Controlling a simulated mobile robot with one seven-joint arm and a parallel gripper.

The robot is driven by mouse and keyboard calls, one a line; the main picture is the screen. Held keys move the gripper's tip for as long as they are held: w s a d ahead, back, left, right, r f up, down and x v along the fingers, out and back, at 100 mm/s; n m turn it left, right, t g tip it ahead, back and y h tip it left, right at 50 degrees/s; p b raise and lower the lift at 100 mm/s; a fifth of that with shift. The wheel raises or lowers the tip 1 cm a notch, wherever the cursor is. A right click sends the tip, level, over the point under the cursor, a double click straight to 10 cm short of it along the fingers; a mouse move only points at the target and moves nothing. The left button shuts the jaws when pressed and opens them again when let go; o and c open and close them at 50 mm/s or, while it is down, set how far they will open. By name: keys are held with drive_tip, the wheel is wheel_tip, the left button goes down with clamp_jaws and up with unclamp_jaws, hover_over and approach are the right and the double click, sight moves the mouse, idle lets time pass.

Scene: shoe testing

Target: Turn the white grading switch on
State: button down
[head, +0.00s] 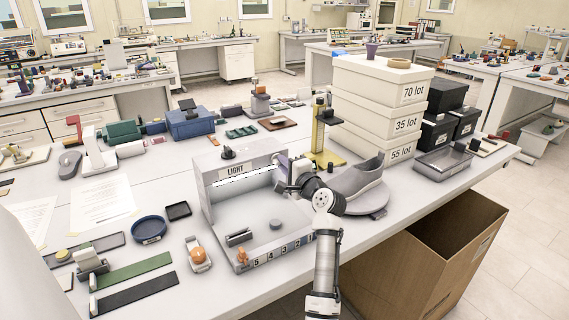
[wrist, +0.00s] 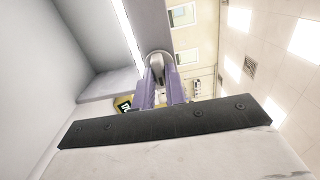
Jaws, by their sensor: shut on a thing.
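The grey light box (head: 213,206) labelled LIGHT stands on the table in the head view, its strip lamp bright under the top. My gripper (head: 283,164) is at the box's upper right side, partly hidden by my own arm. In the wrist view, the two purple fingers of my gripper (wrist: 159,76) are closed around a small pale rounded piece at the end of the box's top beam. This piece looks like the white grading switch (wrist: 158,59). Its lower part is hidden between the fingers, and I cannot read its position.
White lot boxes (head: 375,105) are stacked behind. A black knob (head: 228,153) tops the box. An open carton (head: 430,265) stands below the table edge.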

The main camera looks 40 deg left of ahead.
drive_tip(key=shift+f, duration=0.1)
idle(0.3)
drive_tip(key=c, duration=1.4)
unclamp_jaws()
drive_tip(key=shift+c, duration=0.2)
drive_tip(key=shift+d, duration=0.1)
drive_tip(key=b+v, duration=0.4)
drive_tip(key=v, duration=0.9)
drive_tip(key=shift+s+d+b, duration=0.2)
drive_tip(key=shift+d+b, duration=0.1)
drive_tip(key=shift+b, duration=0.05)
